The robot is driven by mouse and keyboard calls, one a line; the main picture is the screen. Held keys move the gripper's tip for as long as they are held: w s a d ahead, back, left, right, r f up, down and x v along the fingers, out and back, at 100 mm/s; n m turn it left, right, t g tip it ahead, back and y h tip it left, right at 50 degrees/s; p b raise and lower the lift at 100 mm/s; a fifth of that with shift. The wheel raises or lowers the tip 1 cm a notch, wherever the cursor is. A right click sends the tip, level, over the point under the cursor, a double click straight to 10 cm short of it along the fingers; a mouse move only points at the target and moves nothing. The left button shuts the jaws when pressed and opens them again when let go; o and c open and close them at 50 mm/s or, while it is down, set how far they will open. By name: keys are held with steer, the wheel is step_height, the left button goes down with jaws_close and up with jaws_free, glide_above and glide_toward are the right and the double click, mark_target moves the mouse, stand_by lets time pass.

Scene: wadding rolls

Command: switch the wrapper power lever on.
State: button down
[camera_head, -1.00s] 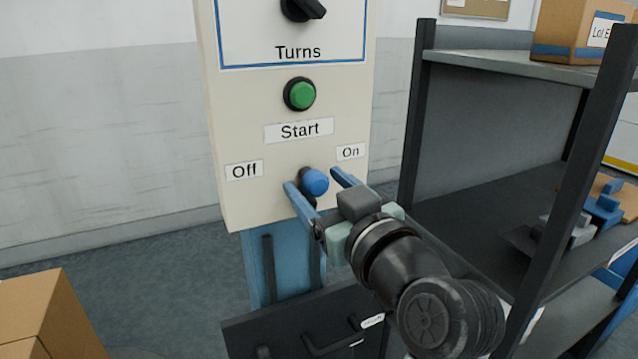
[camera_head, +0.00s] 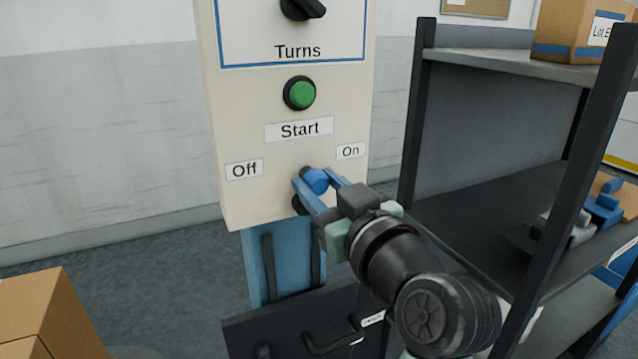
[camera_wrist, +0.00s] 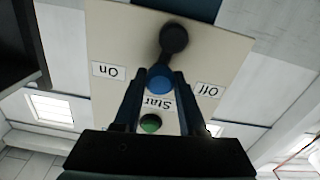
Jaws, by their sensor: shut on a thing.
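The wrapper power lever has a blue knob (camera_head: 315,180) and sits low on the cream control panel (camera_head: 230,205), between the Off label (camera_head: 244,170) and the On label (camera_head: 350,151). My gripper (camera_head: 318,184) is shut on the knob, with one blue finger on each side. In the wrist view, the blue knob (camera_wrist: 159,79) is between the fingertips. The lever's dark round base (camera_wrist: 174,38) shows beyond it. The knob stands about midway between the two labels. Part of the lever is hidden by my fingers in the head view.
A green Start button (camera_head: 301,93) and a black Turns knob (camera_head: 302,9) are above the lever. A dark shelf rack (camera_head: 480,62) with parts on it stands close to the right of my arm. Cardboard boxes (camera_head: 45,310) are at the lower left.

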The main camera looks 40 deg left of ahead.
steer(key=m, duration=0.1)
steer(key=m+p, duration=0.1)
steer(key=w+m+p, duration=0.1)
steer(key=shift+w+d+f+m, duration=0.1)
steer(key=shift+d+m, duration=0.15)
steer(key=shift+m, duration=0.05)
steer(key=shift+w+d+f+m+p, duration=0.1)
steer(key=shift+w+f+m+p, duration=0.1)
steer(key=shift+m+p, duration=0.35)
steer(key=shift+w+d+f+m+p, duration=0.1)
steer(key=shift+w+m+p, duration=0.2)
steer(key=shift+m, duration=0.35)
steer(key=shift+s+f, duration=0.1)
steer(key=shift+c, duration=2.3)
jaws_free()
steer(key=b+v, duration=0.1)
steer(key=v, duration=1.2)
